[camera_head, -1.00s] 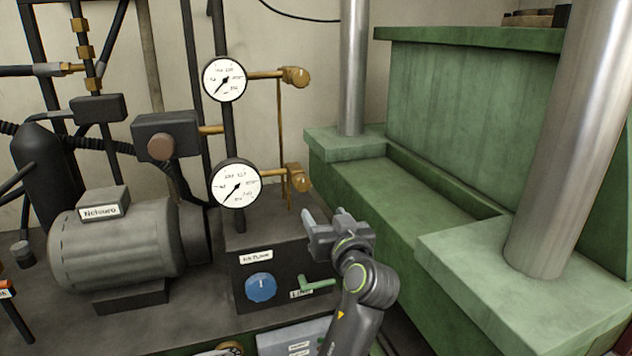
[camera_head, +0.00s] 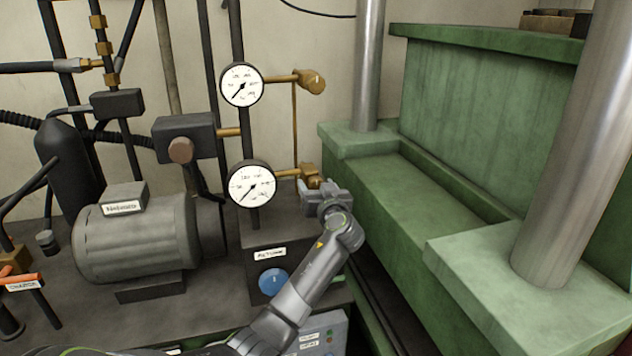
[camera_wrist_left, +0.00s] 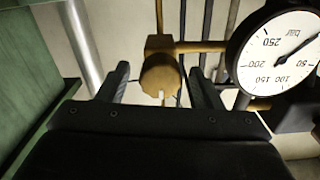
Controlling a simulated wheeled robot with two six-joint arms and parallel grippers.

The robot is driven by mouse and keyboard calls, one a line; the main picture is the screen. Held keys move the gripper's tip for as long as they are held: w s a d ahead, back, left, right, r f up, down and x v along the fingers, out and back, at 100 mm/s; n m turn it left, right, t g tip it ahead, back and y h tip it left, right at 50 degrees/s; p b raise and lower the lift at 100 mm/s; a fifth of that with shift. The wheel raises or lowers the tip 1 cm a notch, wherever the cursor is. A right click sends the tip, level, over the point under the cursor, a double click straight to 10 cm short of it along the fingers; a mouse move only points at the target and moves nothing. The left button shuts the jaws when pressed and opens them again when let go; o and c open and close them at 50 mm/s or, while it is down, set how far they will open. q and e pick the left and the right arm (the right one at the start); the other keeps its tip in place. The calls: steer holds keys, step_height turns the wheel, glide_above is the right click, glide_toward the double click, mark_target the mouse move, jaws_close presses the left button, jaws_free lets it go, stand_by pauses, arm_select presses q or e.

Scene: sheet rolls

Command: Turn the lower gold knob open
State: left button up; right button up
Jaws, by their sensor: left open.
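The lower gold knob (camera_head: 311,176) sits at the right end of a short brass pipe beside the lower gauge (camera_head: 251,184). In the left wrist view the knob (camera_wrist_left: 160,75) shows between my open fingers, with a small pale mark on its lower face. My left gripper (camera_head: 318,188) is open, right at the knob and partly covering it in the head view. In the left wrist view the gripper (camera_wrist_left: 158,88) has a finger on each side of the knob; I cannot tell whether they touch it. My right gripper is not in view.
The upper gauge (camera_head: 241,86) and upper gold knob (camera_head: 312,82) are above. A blue dial (camera_head: 272,281) is on the black box below. A green press frame (camera_head: 420,190) with metal columns stands close on the right. A grey motor (camera_head: 140,240) is at left.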

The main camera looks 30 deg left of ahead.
arm_select(q)
steer(key=shift+w+a, duration=0.25)
steer(key=shift+a, duration=0.15)
